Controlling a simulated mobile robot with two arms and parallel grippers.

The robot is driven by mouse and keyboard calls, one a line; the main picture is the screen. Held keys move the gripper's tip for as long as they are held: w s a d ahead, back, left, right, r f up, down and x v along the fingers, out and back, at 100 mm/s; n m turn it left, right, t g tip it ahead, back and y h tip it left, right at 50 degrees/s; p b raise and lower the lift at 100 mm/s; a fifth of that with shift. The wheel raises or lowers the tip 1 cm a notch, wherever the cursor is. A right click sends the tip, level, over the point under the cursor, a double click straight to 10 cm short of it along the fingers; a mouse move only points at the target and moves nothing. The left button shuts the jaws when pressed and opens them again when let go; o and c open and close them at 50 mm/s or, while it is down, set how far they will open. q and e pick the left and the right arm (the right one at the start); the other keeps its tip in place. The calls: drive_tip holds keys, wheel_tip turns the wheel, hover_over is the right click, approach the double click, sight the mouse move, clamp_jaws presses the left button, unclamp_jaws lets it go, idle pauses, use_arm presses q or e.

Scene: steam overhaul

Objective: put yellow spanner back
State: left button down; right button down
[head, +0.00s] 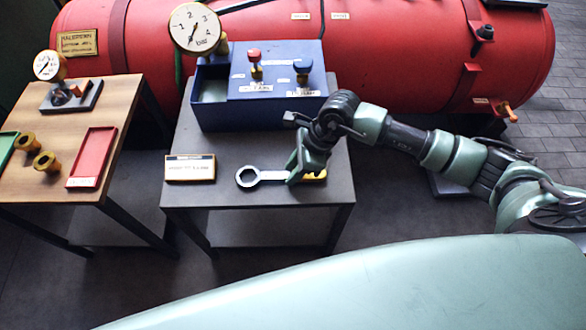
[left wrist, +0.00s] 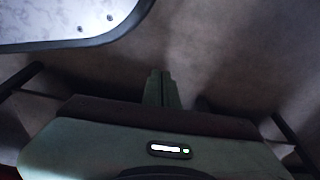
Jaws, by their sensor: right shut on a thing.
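The spanner (head: 262,176) has a bright metal ring end and shaft at the left and a yellow handle showing at the right. It is at the front of the dark grey table (head: 230,197). My right gripper (head: 296,176) is shut on it from above and covers the middle part. I cannot tell whether the spanner rests on the table or is slightly above it. My left gripper is outside the head view; in the left wrist view its fingers (left wrist: 161,88) are together, with nothing visible between them.
A blue box (head: 270,110) with red and blue valves stands behind the spanner. A label plate (head: 190,168) lies to its left. A wooden table (head: 50,185) with a red tray (head: 92,157), brass fittings and a gauge stands left. A red boiler (head: 400,50) fills the back.

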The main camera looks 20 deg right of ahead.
drive_tip(key=c, duration=1.5)
unclamp_jaws()
drive_tip(key=o, duration=0.4)
use_arm(q)
drive_tip(key=shift+r, duration=0.1)
drive_tip(key=s+f, duration=0.1)
drive_tip(key=s+f+p, duration=0.1)
drive_tip(key=shift+s+a+f, duration=0.15)
drive_tip(key=shift+s+f, duration=0.05)
drive_tip(key=shift+f, duration=0.2)
use_arm(e)
drive_tip(key=v, duration=1.2)
use_arm(q)
drive_tip(key=shift+w+r, duration=0.1)
